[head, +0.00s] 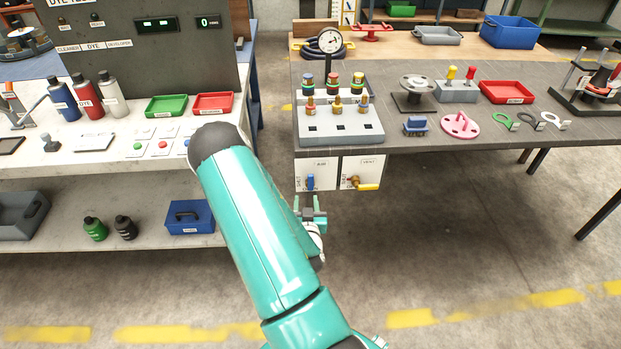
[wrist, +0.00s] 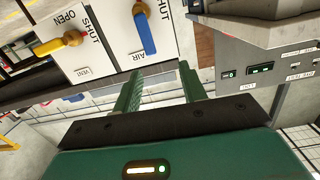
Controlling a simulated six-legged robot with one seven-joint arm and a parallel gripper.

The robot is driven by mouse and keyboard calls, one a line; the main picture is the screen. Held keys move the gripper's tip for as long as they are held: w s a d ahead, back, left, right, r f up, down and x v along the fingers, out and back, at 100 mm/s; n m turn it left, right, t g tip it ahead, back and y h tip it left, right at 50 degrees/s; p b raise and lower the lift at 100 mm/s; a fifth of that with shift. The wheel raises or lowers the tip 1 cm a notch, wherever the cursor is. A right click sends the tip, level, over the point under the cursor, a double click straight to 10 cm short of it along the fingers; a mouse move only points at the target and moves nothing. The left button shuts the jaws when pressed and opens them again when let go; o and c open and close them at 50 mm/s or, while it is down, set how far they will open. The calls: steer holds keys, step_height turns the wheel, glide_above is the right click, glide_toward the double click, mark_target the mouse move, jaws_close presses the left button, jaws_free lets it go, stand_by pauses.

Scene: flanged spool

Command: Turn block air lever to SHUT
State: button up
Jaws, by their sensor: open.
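The block air lever (head: 310,181) is a blue handle on the white AIR panel (head: 325,169), below the front edge of the right bench. It stands upright. In the wrist view the blue lever (wrist: 146,32) points down toward the AIR label, with the word SHUT to its right. My gripper (head: 312,212) is just below the panel in the head view, open and empty. In the wrist view my gripper (wrist: 160,76) has its two green fingers apart, reaching toward the AIR panel. The lever lies beyond the fingertips, with a visible gap in the picture.
A yellow lever (head: 367,186) on a VENT panel stands close to the right, lying sideways. The bench (head: 440,135) overhangs above, carrying a grey block (head: 340,128) with fittings and a gauge. A left bench with a lower shelf (head: 150,240) stands across a gap. Floor below is open.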

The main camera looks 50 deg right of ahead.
mark_target(311, 179)
steer(key=shift+n+t+h, duration=0.3)
steer(key=shift+n+t, duration=0.1)
steer(key=x, duration=0.4)
steer(key=s+d+x, duration=0.1)
steer(key=x, duration=0.3)
steer(key=f+x, duration=0.1)
steer(key=x, duration=0.3)
steer(key=shift+s+d+f, duration=0.1)
steer(key=shift+s+d, duration=0.2)
steer(key=shift+s, duration=0.05)
jaws_close()
